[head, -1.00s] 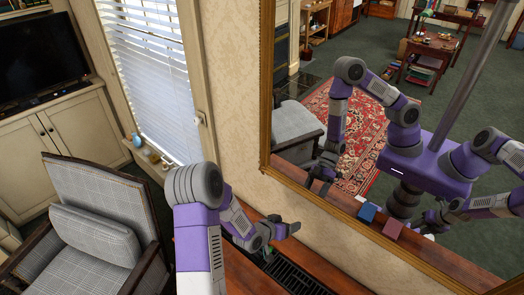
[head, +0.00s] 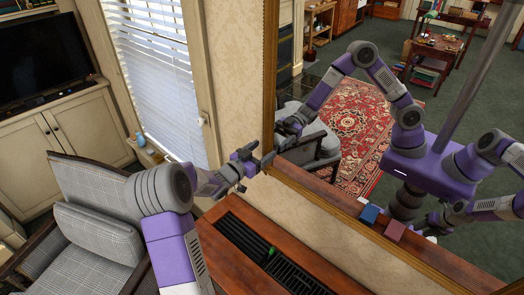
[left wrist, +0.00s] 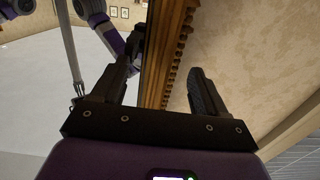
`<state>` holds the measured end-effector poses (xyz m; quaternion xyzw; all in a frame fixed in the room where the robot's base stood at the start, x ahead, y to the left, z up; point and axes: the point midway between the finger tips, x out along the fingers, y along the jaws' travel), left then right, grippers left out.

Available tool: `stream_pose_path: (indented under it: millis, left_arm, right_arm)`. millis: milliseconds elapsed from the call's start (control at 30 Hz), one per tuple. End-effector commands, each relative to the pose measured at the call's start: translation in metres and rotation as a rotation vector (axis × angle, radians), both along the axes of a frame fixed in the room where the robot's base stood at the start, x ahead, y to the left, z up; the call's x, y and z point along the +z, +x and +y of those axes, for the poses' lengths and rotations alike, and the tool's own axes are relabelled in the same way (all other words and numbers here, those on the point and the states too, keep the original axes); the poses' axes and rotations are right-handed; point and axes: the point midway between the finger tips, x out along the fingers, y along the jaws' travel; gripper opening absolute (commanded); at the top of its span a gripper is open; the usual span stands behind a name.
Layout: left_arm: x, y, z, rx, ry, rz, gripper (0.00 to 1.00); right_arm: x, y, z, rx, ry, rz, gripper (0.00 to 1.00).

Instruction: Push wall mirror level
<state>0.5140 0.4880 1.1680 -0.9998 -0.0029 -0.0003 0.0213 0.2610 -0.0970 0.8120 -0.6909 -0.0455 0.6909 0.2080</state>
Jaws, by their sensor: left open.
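The wall mirror has a gilt frame (head: 268,95) and hangs on the patterned wall; its lower edge slants down to the right in the head view. I cannot judge its exact tilt from this angle. My left gripper (head: 258,162) is open and empty at the mirror's lower left corner. In the left wrist view, the carved frame (left wrist: 172,50) shows between and beyond the spread fingers of my left gripper (left wrist: 163,80). One finger is on the glass side and one on the wall side. Contact is not clear. My right gripper shows at most as a reflection.
A wooden ledge (head: 312,262) with a dark slotted grille (head: 243,240) lies below the mirror. A grey checked armchair (head: 95,235) stands at the lower left, near the window blinds (head: 150,85). Red and blue blocks show in the mirror's reflection.

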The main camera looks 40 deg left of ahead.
Motion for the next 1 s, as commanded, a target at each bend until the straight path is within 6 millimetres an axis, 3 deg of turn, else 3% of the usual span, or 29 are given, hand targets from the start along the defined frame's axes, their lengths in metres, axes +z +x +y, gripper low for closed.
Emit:
stream_pose_path:
  millis: [300,767,1000]
  left_arm:
    - [-0.0004,0.0039,-0.0005,0.000,-0.001,0.001,0.73]
    - [-0.0004,0.0036,-0.0004,0.000,-0.001,0.001,0.03]
    - [-0.0044,0.0041,-0.0054,-0.002,-0.007,0.000,0.00]
  right_arm:
    - [0.0002,0.0000,0.0000,0.000,0.000,0.000,0.43]
    - [0.0002,0.0000,0.0000,0.000,0.000,0.000,0.43]
    - [-0.0051,0.0000,0.0000,0.000,0.000,0.000,0.43]
